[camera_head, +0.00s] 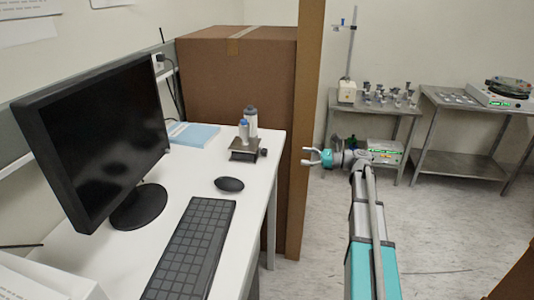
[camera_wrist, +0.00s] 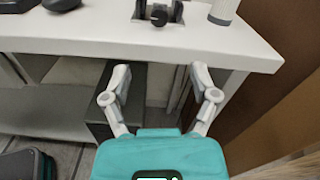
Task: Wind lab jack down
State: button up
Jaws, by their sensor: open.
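The lab jack (camera_head: 243,155) is a small dark metal stand near the right edge of the white desk. A dark round knob (camera_head: 264,152) sticks out on its right side. My gripper (camera_head: 306,157) is open and empty, right of the desk edge and apart from the jack. In the wrist view, the lab jack (camera_wrist: 172,14) shows only its lower part at the top edge, with the knob (camera_wrist: 159,19) facing me. My open fingers (camera_wrist: 158,82) are below the desk edge in that picture.
A keyboard (camera_head: 192,252), mouse (camera_head: 229,184), monitor (camera_head: 95,135) and blue booklet (camera_head: 192,135) are on the desk (camera_head: 180,185). A second bottle (camera_head: 251,118) stands behind the jack. A tall brown panel (camera_head: 305,80) rises behind the gripper. Floor to the right is open.

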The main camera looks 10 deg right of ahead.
aim_at(268, 158)
jog(key=x, duration=1.3)
jog(key=shift+w+a, duration=0.15)
jog(key=shift+a, duration=0.2)
grip_shut()
